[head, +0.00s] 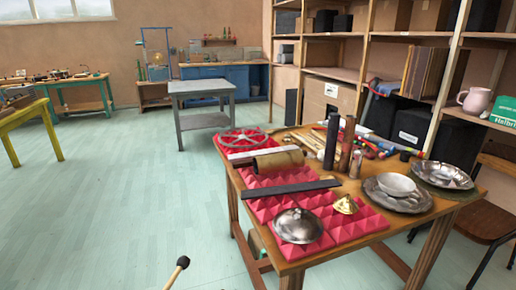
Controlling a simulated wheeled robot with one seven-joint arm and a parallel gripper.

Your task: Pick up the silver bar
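A pale, silvery flat bar (243,156) lies across the red pyramid foam (262,206) at the far left part of the wooden table (360,238). It is between a spoked metal wheel (241,138) behind it and a brown tube (278,161) in front, which covers part of its right end. It is the only bar here that looks silver; a dark flat bar (290,188) lies nearer on the foam. My gripper is not in view.
A domed metal lid (297,226) and a small brass bell shape (345,205) sit on the near foam. Upright tubes (331,142), metal dishes (398,200) and a white bowl (396,185) crowd the right side. A dark-headed mallet (181,263) rises at the bottom edge. Floor to the left is clear.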

